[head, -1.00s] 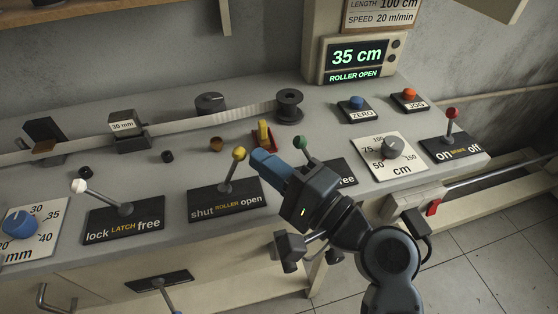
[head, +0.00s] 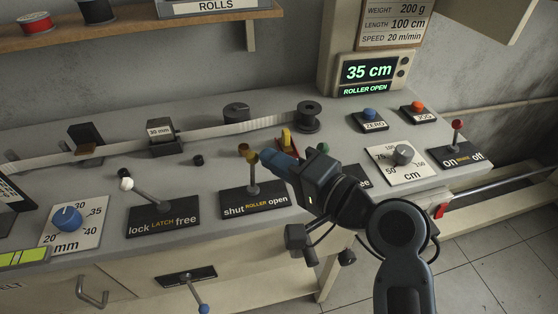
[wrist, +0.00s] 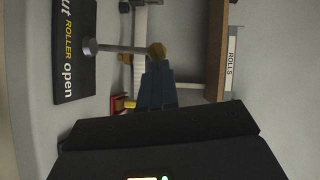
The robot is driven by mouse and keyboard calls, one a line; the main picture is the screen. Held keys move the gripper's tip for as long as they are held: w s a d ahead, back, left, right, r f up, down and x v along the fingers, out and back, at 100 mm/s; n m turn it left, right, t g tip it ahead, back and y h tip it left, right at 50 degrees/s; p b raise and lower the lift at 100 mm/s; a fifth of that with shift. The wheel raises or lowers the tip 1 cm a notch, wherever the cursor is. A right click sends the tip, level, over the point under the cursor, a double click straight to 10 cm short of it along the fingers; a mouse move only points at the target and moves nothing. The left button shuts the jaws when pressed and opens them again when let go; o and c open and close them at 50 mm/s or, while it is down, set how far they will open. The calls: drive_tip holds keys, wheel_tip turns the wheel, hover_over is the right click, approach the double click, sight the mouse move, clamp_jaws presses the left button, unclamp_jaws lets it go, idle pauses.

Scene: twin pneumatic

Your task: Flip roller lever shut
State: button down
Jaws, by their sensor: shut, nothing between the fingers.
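In the wrist view the fingertips (wrist: 157,68) meet or nearly meet the knob (wrist: 157,51); contact is hard to tell. The display (head: 369,72) reads 35 cm and ROLLER OPEN.
The latch lever (head: 127,184) with a white knob stands left. A small brown cup (head: 243,149) and a red-yellow part (head: 287,139) lie behind the roller lever.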

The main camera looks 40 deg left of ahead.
drive_tip(key=shift+s+a+r+n+h+p, duration=0.2)
drive_tip(key=shift+s+a+n+h+p, duration=0.25)
drive_tip(key=shift+s+a+p, duration=0.5)
drive_tip(key=shift+s+a+r+n+h+p, duration=0.15)
drive_tip(key=shift+s+a+n+h+p, duration=0.2)
drive_tip(key=shift+s+a+n+p, duration=0.5)
drive_tip(key=shift+s+m, duration=0.3)
drive_tip(key=shift+s, duration=0.05)
